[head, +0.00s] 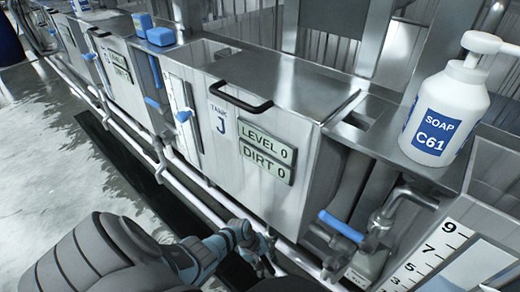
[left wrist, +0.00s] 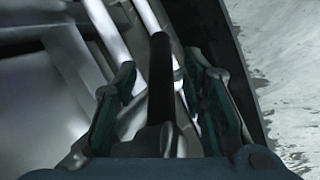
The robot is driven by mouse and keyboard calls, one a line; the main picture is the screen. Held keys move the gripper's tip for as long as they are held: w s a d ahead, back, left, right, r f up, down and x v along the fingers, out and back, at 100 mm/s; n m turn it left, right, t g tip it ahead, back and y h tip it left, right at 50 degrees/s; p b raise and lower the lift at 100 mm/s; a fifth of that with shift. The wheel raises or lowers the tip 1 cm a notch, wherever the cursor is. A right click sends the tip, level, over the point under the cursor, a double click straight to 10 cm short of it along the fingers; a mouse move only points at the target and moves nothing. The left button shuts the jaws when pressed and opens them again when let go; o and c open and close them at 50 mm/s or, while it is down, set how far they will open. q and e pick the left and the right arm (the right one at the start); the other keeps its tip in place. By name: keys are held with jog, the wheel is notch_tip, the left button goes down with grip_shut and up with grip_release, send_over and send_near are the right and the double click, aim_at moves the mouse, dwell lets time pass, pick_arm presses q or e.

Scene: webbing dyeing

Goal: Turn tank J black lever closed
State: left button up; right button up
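Tank J (head: 225,140) is a metal tank with a "TANK J" label and green LEVEL 0 and DIRT 0 displays. In the left wrist view a black lever (left wrist: 161,75) runs lengthwise between the two fingers of my left gripper (left wrist: 160,95). The fingers are apart, with gaps visible on both sides of the lever. In the head view my left gripper (head: 263,252) is low in front of tank J, by the white pipes. The black lever cannot be made out there. My right gripper is not seen.
White pipes (head: 205,192) run along the tank fronts. A blue-handled valve (head: 341,226) is right of my left gripper. A soap bottle C61 (head: 437,125) stands on the ledge. A black lid handle (head: 240,98) tops tank J. Wet floor (head: 60,150) lies open at left.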

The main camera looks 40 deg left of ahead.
pick_arm(q)
jog(key=v, duration=1.1)
jog(key=shift+s+f, duration=0.1)
jog(key=shift+s, duration=0.05)
